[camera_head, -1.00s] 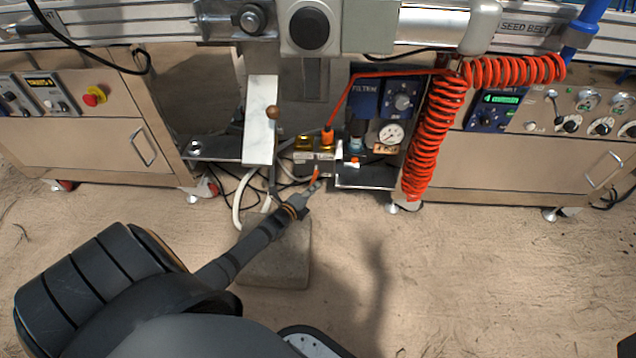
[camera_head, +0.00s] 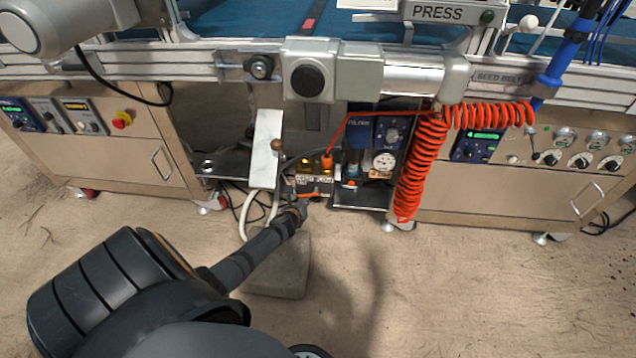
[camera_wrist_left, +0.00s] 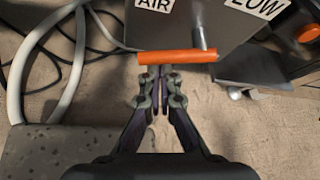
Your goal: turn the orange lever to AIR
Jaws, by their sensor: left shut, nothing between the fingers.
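The orange lever (camera_wrist_left: 178,57) lies sideways in the left wrist view. Its grey pivot post is near its right end, and its free end points left, below the AIR label (camera_wrist_left: 153,4). A second label reading LOW (camera_wrist_left: 257,7), perhaps cut off, is at upper right. The lever also shows small in the head view (camera_head: 309,195), on the front of the valve box. My left gripper (camera_wrist_left: 160,78) is shut and empty, its tips right at the lever's near side; I cannot tell if they touch it. It also shows in the head view (camera_head: 301,207), partly dark and small. My right gripper is not seen.
A grey stone block (camera_head: 280,268) lies under my left arm. White hoses (camera_wrist_left: 72,60) loop to the left. A red coiled hose (camera_head: 420,165) hangs right of the valve box.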

